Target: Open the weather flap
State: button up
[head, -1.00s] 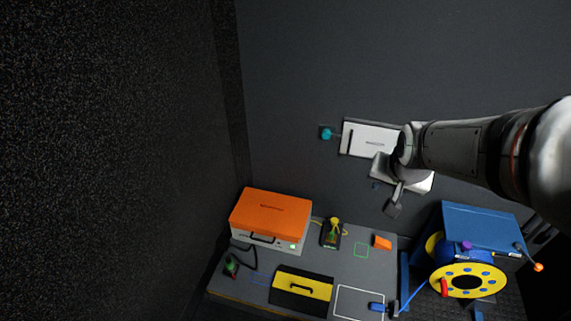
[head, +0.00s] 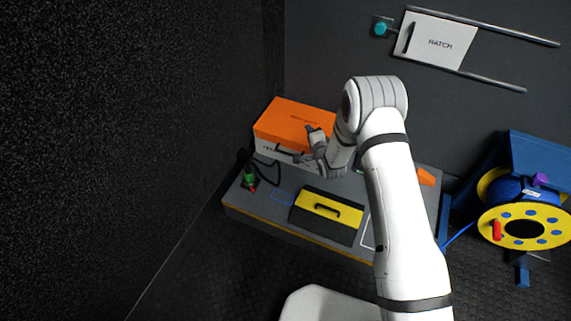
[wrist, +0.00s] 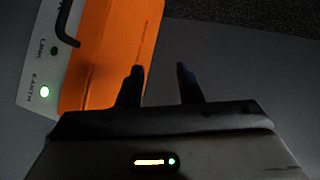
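The orange lid (head: 292,122), apparently the weather flap, lies over a pale case (head: 262,147) on the bench; its printing is too small to read. The case's front has a dark handle. In the wrist view the orange lid (wrist: 115,50) fills the upper left, beside a pale panel (wrist: 42,75) with LINK and EARTH lamps; the EARTH lamp is lit green. A dark handle (wrist: 64,25) stands by the lid's edge. My gripper (head: 304,143) is at the case's right front. In the wrist view my gripper (wrist: 159,70) is open and empty, its left finger overlapping the orange.
A yellow-and-black panel with a handle (head: 322,208) and a green-topped item (head: 249,176) are on the bench. A wall hatch (head: 437,42) on rails has a teal knob (head: 380,29) beside it. A yellow-and-blue cable reel (head: 524,228) stands at right.

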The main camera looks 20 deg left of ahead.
aim_at(286, 153)
jog(key=s+a+f+m+y+b, duration=0.1)
jog(key=s+a+f+b, duration=0.1)
jog(key=f, duration=0.5)
jog(key=s+a+f+m+y+b, duration=0.1)
jog(key=s+a+f+y+b, duration=0.15)
jog(key=f, duration=0.45)
jog(key=shift+h, duration=0.35)
jog(key=b+x, duration=0.2)
jog(key=x, duration=0.5)
jog(key=shift+w+a+r, duration=0.15)
grip_shut()
